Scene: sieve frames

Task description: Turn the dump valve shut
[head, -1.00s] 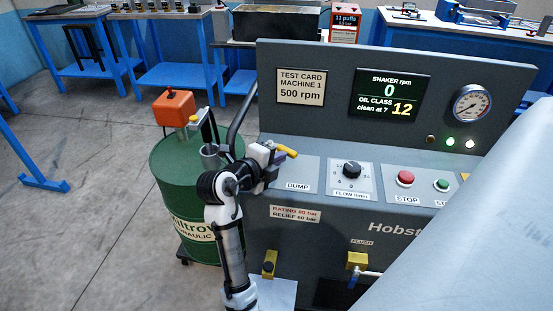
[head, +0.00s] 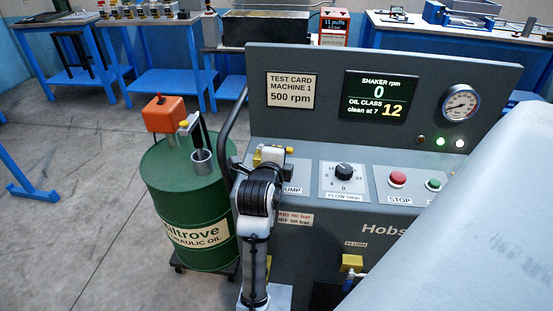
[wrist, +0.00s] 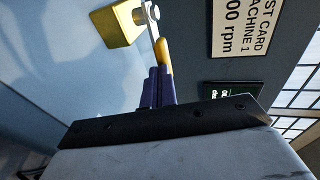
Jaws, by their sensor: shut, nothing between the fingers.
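The dump valve shows in the wrist view as a yellow block (wrist: 112,24) with a silver stem and a thin lever. The lever's yellow grip (wrist: 162,54) points down towards my fingers. My gripper (wrist: 157,72) is shut and empty, its dark blue fingertips right at the grip's end; I cannot tell whether they touch. In the head view, yellow parts of the valve (head: 268,153) show above the DUMP label, which my arm partly covers.
The grey console carries a flow knob (head: 343,172), a red stop button (head: 398,179) and a display (head: 380,96). A pale surface (head: 470,220) fills the lower right.

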